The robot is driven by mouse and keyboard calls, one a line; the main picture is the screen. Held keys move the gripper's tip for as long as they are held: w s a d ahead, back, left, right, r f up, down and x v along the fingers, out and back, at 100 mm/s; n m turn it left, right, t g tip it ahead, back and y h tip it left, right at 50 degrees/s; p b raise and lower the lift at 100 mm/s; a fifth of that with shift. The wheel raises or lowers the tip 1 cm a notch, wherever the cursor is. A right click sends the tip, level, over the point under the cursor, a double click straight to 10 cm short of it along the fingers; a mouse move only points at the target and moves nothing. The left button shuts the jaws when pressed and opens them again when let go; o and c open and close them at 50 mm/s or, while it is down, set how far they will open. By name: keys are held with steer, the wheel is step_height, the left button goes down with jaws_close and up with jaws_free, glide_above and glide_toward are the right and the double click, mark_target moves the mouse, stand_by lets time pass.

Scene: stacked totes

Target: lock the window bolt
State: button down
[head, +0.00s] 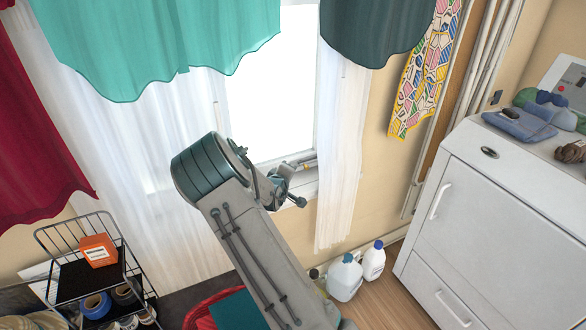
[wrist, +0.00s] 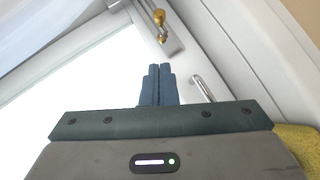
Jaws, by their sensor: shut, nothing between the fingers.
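The window bolt (wrist: 160,28) is a metal fitting with brass knobs on the white window frame, at the top middle of the wrist view. My gripper (wrist: 158,70) is shut and empty, its dark blue fingertips together. In the picture, the fingertips are just below the brass knobs, with a visible gap. In the head view, the window (head: 285,80) is bright behind my arm, and my wrist is beside its lower right corner. The bolt's details are too small to tell there.
A curved metal handle (wrist: 203,88) is right of my fingers. White curtains (head: 340,150) hang beside the window, with a teal cloth (head: 160,40) above. A wire rack (head: 85,235) stands at lower left, a white cabinet (head: 490,210) at right, and jugs (head: 345,278) on the floor.

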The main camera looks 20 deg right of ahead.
steer(key=shift+v, duration=2.25)
steer(key=s+a+r+m+g+y+p, duration=0.25)
steer(key=s+a+r+y, duration=0.2)
steer(key=s+r, duration=0.3)
steer(key=s+a+r+m+g+y+p, duration=0.2)
steer(key=s+a+r+m+y, duration=0.15)
steer(key=s+a+r, duration=0.35)
steer(key=s+r+g+p, duration=0.1)
steer(key=s+r, duration=0.3)
steer(key=s, duration=0.7)
steer(key=s+d+r+m+g+p, duration=0.1)
steer(key=s+r+g+p, duration=0.1)
steer(key=s, duration=1)
step_height(320, 180, up, 2)
steer(key=shift+r+g, duration=0.1)
steer(key=shift+g, duration=0.45)
